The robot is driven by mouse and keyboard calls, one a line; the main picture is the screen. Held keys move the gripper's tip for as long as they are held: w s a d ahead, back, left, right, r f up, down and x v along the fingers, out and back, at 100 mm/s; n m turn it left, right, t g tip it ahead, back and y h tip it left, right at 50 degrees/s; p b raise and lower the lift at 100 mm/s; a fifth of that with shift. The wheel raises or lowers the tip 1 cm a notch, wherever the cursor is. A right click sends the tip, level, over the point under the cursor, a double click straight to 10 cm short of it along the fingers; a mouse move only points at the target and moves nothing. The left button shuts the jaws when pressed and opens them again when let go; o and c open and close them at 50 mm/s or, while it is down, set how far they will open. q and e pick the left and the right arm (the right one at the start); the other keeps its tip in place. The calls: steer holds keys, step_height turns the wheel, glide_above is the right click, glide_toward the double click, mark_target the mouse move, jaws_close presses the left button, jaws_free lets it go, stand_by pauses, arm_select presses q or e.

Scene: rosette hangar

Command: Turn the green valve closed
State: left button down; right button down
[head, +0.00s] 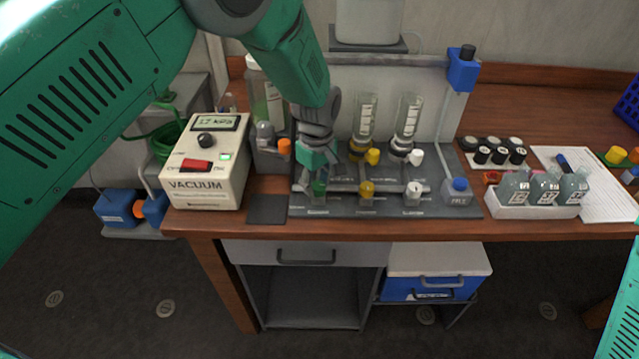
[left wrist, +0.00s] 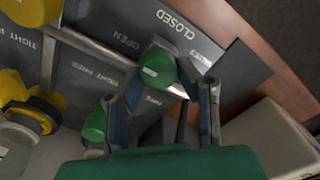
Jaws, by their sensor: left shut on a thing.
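The green valve (left wrist: 160,68) has a rounded green knob and sits between my left gripper's fingers in the left wrist view. In the head view, the green valve (head: 318,188) shows just below the left gripper (head: 314,168), at the left of the front valve row. The left gripper (left wrist: 172,78) is shut on it, one finger on each side. The words CLOSED and OPEN are printed on the dark panel beside the knob. Another green knob (left wrist: 95,126) lies left of the fingers in the wrist view. The right gripper is out of view.
Yellow (head: 367,188) and white (head: 413,188) valves stand right of the green one. A vacuum box (head: 207,165) stands left. A bottle tray (head: 535,208) and dark-capped vials (head: 493,152) stand right. The wooden bench edge (head: 400,232) is in front.

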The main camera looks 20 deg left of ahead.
arm_select(q)
steer(key=c, duration=2.3)
jaws_free()
steer(key=shift+s+d, duration=0.1)
steer(key=shift+d, duration=0.25)
steer(key=shift+s+a+m, duration=0.1)
steer(key=shift+a+m, duration=0.15)
steer(key=shift+m, duration=0.05)
jaws_close()
steer(key=m, duration=0.2)
steer(key=shift+d+f+m+p, duration=0.1)
steer(key=shift+d+m+p, duration=0.2)
steer(key=shift+m+p, duration=0.1)
jaws_free()
steer(key=m, duration=0.5)
steer(key=shift+s, duration=0.1)
steer(key=m, duration=0.5)
steer(key=shift+f+p, duration=0.1)
steer(key=shift+p, duration=0.3)
steer(key=shift+m, duration=2.2)
jaws_close()
jaws_free()
